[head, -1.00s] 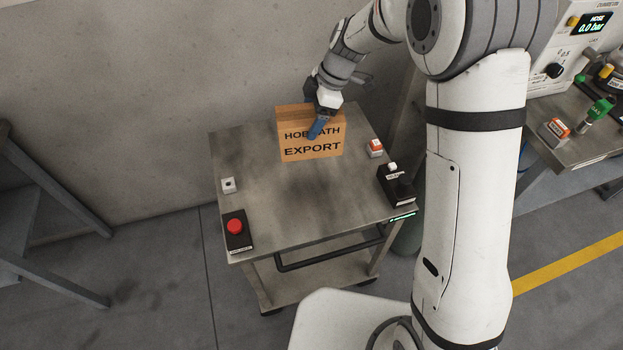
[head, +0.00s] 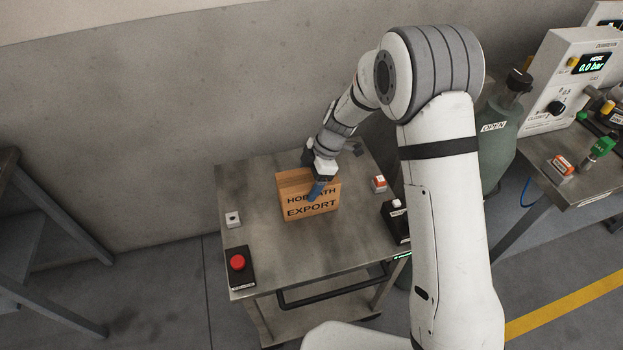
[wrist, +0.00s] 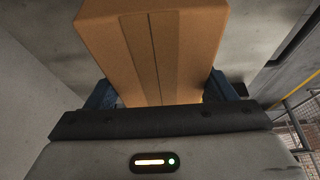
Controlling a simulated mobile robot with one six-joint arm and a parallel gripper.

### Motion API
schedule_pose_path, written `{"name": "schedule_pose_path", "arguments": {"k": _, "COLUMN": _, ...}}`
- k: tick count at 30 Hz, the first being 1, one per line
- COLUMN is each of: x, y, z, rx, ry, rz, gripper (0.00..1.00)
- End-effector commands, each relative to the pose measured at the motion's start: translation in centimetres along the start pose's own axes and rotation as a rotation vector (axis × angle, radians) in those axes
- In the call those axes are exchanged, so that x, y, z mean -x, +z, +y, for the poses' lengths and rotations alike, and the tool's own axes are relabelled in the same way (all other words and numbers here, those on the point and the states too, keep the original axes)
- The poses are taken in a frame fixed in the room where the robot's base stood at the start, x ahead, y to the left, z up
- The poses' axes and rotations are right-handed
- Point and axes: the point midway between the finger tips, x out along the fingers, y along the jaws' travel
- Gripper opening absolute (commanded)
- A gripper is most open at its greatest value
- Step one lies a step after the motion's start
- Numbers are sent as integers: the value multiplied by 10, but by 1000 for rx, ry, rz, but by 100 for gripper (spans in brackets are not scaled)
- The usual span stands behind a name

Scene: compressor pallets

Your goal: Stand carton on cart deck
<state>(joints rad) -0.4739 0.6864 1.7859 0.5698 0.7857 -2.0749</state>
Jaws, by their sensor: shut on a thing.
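The carton (head: 311,208) is a brown box with dark printing that includes "EXPORT". In the head view it is upright over the middle of the cart deck (head: 270,251). Its lower edge looks at or very near the deck; I cannot tell whether it touches. My gripper (head: 317,189) is shut on the carton, with a blue finger on the printed face. In the wrist view the carton (wrist: 155,50) fills the upper middle between the two blue fingers. The far finger is hidden by the carton in the head view.
A red button box (head: 238,263) and a small white switch (head: 233,219) are on the deck's left. The deck's front is clear. A green cylinder (head: 489,150) stands behind right.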

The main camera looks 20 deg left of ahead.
Motion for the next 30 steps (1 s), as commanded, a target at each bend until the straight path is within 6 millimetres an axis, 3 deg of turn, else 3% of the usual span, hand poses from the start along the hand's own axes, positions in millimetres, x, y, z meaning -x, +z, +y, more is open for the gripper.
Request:
{"name": "schedule_pose_path", "arguments": {"k": 8, "x": -2, "y": 0, "z": 1, "rx": 1, "ry": 2, "rz": 0, "gripper": 18}}
{"name": "schedule_pose_path", "arguments": {"k": 9, "x": -2, "y": 0, "z": 0, "rx": 1, "ry": 1, "rz": 0, "gripper": 79}}
{"name": "schedule_pose_path", "arguments": {"k": 15, "x": -1, "y": 0, "z": 0, "rx": 1, "ry": 0, "rz": 0, "gripper": 95}}
{"name": "schedule_pose_path", "arguments": {"k": 17, "x": -1, "y": 0, "z": 0, "rx": 1, "ry": 0, "rz": 0, "gripper": 99}}
{"name": "schedule_pose_path", "arguments": {"k": 26, "x": 2, "y": -2, "z": 0, "rx": 1, "ry": 0, "rz": 0, "gripper": 99}}
{"name": "schedule_pose_path", "arguments": {"k": 30, "x": 18, "y": -1, "z": 2, "rx": 2, "ry": 5, "rz": 1, "gripper": 99}}
